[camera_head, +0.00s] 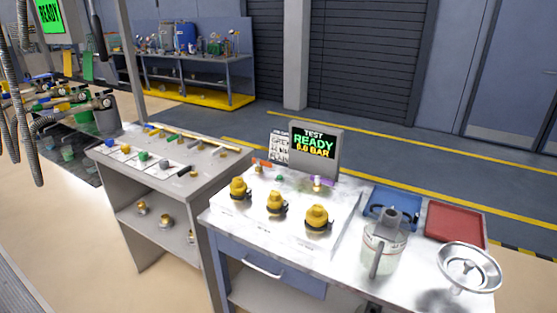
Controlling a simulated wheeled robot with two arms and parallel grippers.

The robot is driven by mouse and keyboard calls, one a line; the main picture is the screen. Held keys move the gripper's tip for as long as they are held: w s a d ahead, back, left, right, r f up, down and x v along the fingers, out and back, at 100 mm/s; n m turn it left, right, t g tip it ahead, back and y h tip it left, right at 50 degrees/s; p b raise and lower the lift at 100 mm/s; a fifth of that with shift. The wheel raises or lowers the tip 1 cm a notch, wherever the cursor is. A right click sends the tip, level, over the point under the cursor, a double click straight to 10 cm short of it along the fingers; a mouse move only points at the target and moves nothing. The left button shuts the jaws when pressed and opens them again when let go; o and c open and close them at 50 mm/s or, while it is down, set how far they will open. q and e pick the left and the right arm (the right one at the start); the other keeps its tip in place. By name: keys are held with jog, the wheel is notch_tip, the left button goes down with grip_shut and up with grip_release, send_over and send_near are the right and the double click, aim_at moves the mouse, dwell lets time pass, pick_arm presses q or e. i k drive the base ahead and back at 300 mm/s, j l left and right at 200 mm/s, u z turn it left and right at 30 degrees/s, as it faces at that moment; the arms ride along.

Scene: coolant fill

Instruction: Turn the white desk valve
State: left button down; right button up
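The desk (345,248) has a white marbled top and stands at the centre right. A white board (295,228) on it carries three yellow fittings: left (239,188), middle (276,203) and right (317,219). Small orange (262,163), green (280,178) and purple (320,183) pieces stand behind them. I cannot clearly pick out a white valve handle among these. A round pale metal wheel-like or funnel-like piece (469,267) is at the desk's right front. Neither of my grippers is in view.
A display (315,145) reads TEST READY, 6.0 BAR. A clear jug (384,246), a blue tray (392,203) and a red tray (455,224) occupy the desk's right. A grey bench (215,165) with coloured parts stands left. Hoses (28,130) hang far left.

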aim_at(222, 148)
jog(key=i+j, duration=0.2)
jog(key=j, duration=0.15)
jog(key=i+j+z, duration=0.1)
jog(key=j, duration=0.25)
jog(key=i+j+z, duration=0.1)
jog(key=i+j, duration=0.15)
jog(key=j, duration=0.1)
